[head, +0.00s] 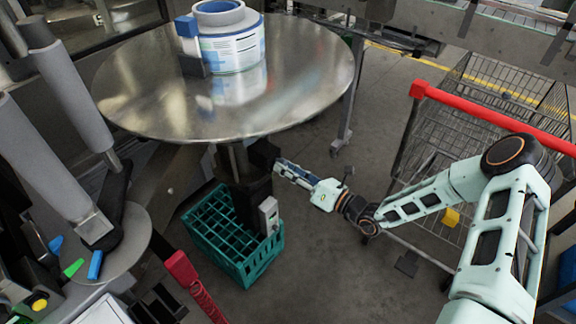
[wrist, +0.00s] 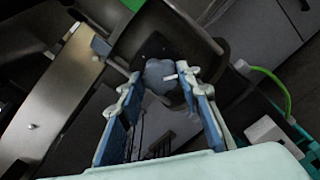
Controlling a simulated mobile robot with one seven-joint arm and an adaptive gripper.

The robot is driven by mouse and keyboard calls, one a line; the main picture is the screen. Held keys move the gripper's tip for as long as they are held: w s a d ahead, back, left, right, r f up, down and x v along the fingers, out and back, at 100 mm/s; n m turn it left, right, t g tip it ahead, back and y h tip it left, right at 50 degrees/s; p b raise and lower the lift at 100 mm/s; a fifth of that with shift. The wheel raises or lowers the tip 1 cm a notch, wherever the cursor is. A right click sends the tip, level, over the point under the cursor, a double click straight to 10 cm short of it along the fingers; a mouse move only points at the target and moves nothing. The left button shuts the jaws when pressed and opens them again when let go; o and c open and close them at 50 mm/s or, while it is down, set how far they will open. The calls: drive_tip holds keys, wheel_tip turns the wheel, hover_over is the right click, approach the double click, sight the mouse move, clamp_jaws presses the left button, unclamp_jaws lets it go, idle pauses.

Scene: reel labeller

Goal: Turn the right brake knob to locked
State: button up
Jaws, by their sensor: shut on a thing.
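A grey-blue lobed knob (wrist: 158,76) sits on the dark face of a round black housing (wrist: 150,35) in the wrist view. A small white pointer shows at its right side. My gripper (wrist: 160,82) has its blue fingers on both sides of the knob, shut on it. In the head view my gripper (head: 282,168) reaches in from the right to the black housing (head: 262,157) under the big steel disc. There the knob is hidden, so its brake setting cannot be read.
The steel disc (head: 300,95) with a label roll (head: 232,50) hangs over my gripper. A green crate (head: 205,235) stands on the floor below. A wire cart with a red handle (head: 500,118) is close to my arm at right. Open floor (head: 310,245) lies between.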

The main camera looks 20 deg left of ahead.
drive_tip(key=m+p, duration=0.3)
drive_tip(key=m, duration=1.9)
drive_tip(key=shift+m, duration=0.4)
drive_tip(key=o, duration=1.2)
drive_tip(key=shift+c, duration=0.2)
drive_tip(key=v, duration=1.2)
